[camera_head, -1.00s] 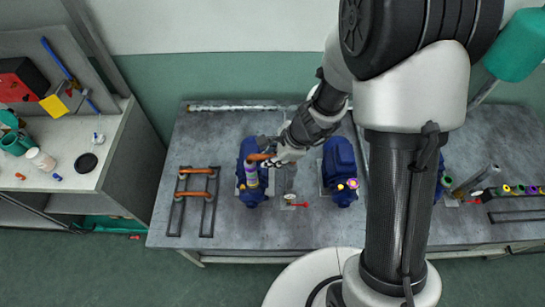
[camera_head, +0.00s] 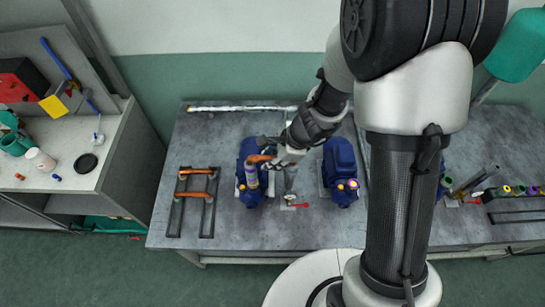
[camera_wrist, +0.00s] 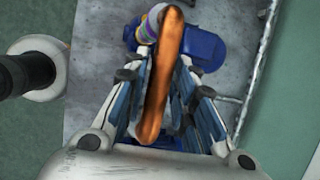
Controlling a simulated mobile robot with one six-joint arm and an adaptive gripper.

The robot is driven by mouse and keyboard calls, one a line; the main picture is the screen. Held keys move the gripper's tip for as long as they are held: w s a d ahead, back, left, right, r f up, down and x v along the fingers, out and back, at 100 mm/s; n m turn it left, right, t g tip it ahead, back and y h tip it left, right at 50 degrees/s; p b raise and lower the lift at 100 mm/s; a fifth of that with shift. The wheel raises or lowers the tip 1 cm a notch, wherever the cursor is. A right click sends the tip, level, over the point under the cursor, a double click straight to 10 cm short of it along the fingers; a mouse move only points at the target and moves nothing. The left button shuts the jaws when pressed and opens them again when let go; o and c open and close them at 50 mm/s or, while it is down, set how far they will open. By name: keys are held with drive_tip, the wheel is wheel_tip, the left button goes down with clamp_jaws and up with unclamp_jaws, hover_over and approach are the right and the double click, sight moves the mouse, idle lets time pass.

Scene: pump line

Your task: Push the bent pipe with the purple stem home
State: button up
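The bent pipe has an orange elbow (camera_head: 260,158) and a purple stem (camera_head: 252,176). Its stem stands on the left blue pump (camera_head: 249,187), and the orange arm points right towards my gripper. In the wrist view the orange arm (camera_wrist: 163,75) runs lengthwise between my two fingers, with the purple stem (camera_wrist: 146,27) beyond it at the top. My gripper (camera_head: 275,156) is at the right end of the orange arm. Its fingers lie on both sides of the pipe; whether they press on it is not clear. How deep the stem sits is hidden.
A second blue pump (camera_head: 340,168) with a purple-and-yellow fitting stands to the right. A small red-handled valve (camera_head: 296,205) lies between the pumps. A dark rack (camera_head: 175,213) with orange pipes is at left. Fittings and a rack (camera_head: 515,196) lie at right. The front of the bench is clear.

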drive_tip(key=shift+o, duration=0.6)
drive_tip(key=o, duration=0.4)
drive_tip(key=shift+o, duration=0.2)
drive_tip(key=shift+p+v, duration=2.2)
drive_tip(key=shift+v, duration=0.85)
